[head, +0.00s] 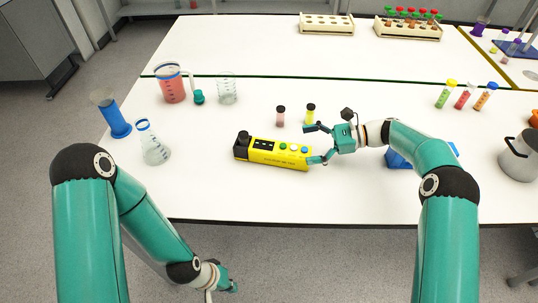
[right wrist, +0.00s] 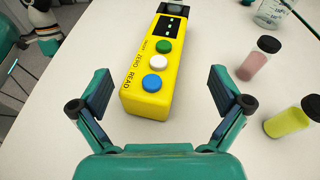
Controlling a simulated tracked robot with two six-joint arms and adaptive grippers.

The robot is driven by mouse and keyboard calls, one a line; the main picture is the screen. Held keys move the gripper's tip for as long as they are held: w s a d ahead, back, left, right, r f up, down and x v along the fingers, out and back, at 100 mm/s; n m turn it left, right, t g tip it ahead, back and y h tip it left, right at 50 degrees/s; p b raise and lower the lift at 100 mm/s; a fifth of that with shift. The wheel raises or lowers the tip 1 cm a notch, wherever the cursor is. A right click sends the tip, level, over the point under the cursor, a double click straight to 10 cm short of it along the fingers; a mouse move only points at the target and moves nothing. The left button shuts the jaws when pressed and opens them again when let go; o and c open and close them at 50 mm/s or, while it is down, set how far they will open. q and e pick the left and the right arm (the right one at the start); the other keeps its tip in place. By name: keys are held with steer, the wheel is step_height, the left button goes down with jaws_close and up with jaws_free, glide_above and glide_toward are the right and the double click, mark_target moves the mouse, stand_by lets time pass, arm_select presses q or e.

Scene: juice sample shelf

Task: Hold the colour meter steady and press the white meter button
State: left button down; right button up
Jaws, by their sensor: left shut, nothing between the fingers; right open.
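The yellow colour meter (head: 262,156) lies on the white table, its black end to the left. In the right wrist view, the meter (right wrist: 134,95) has a green button, a white button (right wrist: 158,62) and a blue button in a row, with a lit display beyond. The white button (head: 294,147) is uncovered. My right gripper (head: 315,144) is open at the meter's right end. In its wrist view the blue-button end appears between the spread fingers (right wrist: 157,92), with gaps on both sides. My left gripper (head: 233,287) is shut and empty, low in front of the table edge.
Two capped vials, pink (head: 280,117) and yellow (head: 310,114), stand just behind the meter. A flask (head: 153,147), blue cylinder (head: 112,115) and red jug (head: 172,86) stand left. Table in front of the meter is clear.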

mark_target(282, 152)
steer(key=shift+w+d+f+m+h, duration=0.15)
steer(key=shift+f+m, duration=0.15)
steer(key=shift+f, duration=0.1)
steer(key=shift+w+d+f+m+h, duration=0.1)
steer(key=shift+d+f+m+h, duration=0.05)
steer(key=shift+f+m, duration=0.2)
steer(key=b+x, duration=0.1)
steer(key=x, duration=0.7)
steer(key=shift+f, duration=0.1)
steer(key=shift+b+x, duration=0.35)
steer(key=shift+x, duration=0.45)
steer(key=shift+w, duration=0.1)
steer(key=c, duration=0.8)
steer(key=shift+c, duration=0.2)
